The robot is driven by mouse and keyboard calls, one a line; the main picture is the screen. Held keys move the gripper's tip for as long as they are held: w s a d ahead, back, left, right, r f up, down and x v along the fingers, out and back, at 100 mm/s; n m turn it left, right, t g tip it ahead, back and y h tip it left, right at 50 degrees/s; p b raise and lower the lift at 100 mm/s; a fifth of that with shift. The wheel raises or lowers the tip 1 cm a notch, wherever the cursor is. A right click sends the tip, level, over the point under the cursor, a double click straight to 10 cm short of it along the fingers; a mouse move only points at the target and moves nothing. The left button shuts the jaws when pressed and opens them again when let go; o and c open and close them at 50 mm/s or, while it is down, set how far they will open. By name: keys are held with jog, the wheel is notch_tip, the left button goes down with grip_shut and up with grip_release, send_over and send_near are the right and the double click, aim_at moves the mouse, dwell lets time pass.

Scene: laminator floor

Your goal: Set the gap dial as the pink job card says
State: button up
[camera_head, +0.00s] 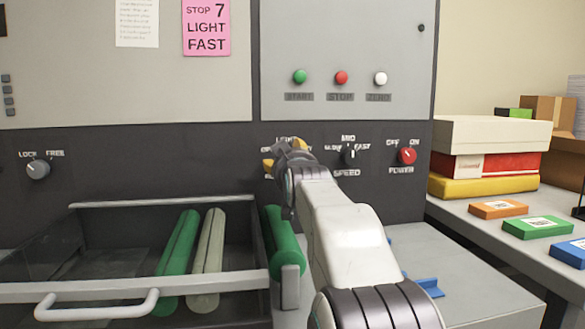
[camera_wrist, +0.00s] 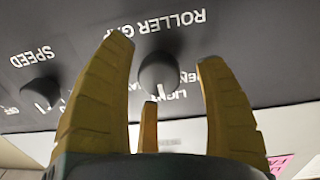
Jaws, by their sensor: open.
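The pink job card (camera_head: 206,27) is on the upper panel and reads STOP 7, LIGHT, FAST. The gap dial (camera_wrist: 159,71) is a dark round knob labelled ROLLER GAP, upside down in the wrist view. Its white mark points down in that picture, toward the word LIGHT. My gripper (camera_head: 283,154) is open in front of the dial and hides it in the head view. In the wrist view its yellow fingers (camera_wrist: 165,50) stand on both sides of the knob, with a gap to each. Whether the fingertips reach the knob's depth is unclear.
The speed dial (camera_head: 348,155) sits right of my gripper, then the red power knob (camera_head: 407,155). A lock knob (camera_head: 38,169) is at far left. Green, red and white buttons are above. Rollers (camera_head: 178,254) and a handle (camera_head: 96,307) lie below. Boxes (camera_head: 492,132) stand on the right table.

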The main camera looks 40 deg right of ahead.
jog(key=v, duration=1.1)
dwell(0.5)
